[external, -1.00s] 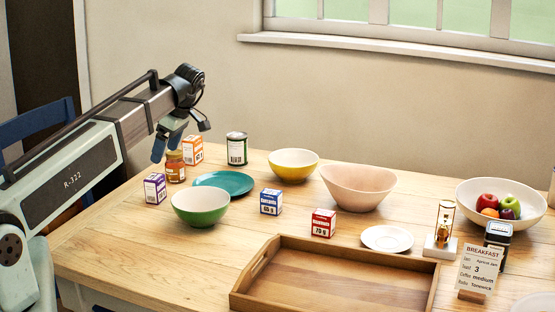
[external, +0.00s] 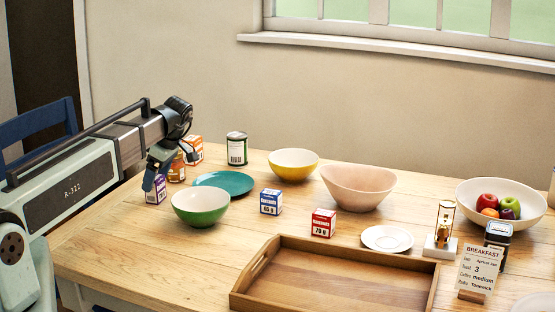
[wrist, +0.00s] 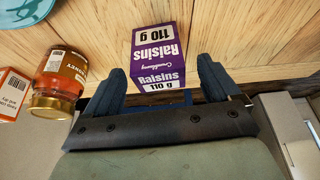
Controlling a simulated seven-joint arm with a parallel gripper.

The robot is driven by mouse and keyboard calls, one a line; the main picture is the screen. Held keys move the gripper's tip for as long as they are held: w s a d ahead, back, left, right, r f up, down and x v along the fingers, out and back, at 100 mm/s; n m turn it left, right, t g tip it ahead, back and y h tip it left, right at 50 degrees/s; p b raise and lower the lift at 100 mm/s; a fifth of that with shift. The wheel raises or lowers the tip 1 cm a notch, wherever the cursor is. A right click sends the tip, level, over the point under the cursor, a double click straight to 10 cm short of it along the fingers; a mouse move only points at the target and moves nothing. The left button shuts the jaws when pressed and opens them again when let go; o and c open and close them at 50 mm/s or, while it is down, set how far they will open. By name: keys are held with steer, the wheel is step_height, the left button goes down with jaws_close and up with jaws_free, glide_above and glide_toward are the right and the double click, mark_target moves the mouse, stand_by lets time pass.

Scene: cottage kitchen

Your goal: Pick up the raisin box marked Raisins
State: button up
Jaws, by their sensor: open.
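The purple and white raisin box (external: 156,194), marked Raisins, stands on the table at the left, left of the green bowl. In the wrist view the raisin box (wrist: 158,58) shows its printed name and 110 g. My gripper (external: 155,178) is open and low over the box, partly covering it in the external view. In the wrist view my gripper's fingers (wrist: 162,86) lie one on each side of the box's near end, with a gap to each side. Whether a finger touches the box cannot be told.
A honey jar (wrist: 58,82) and an orange box (wrist: 12,92) stand close beside the raisin box. The green bowl (external: 200,208) and teal plate (external: 224,183) are to its right. A blue box (external: 271,202), red box (external: 323,223) and wooden tray (external: 335,283) lie farther right.

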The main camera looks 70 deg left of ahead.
steer(key=shift+x, duration=2.2)
steer(key=shift+c, duration=0.3)
steer(key=c, duration=1)
steer(key=shift+r, duration=0.1)
steer(key=shift+c, duration=0.3)
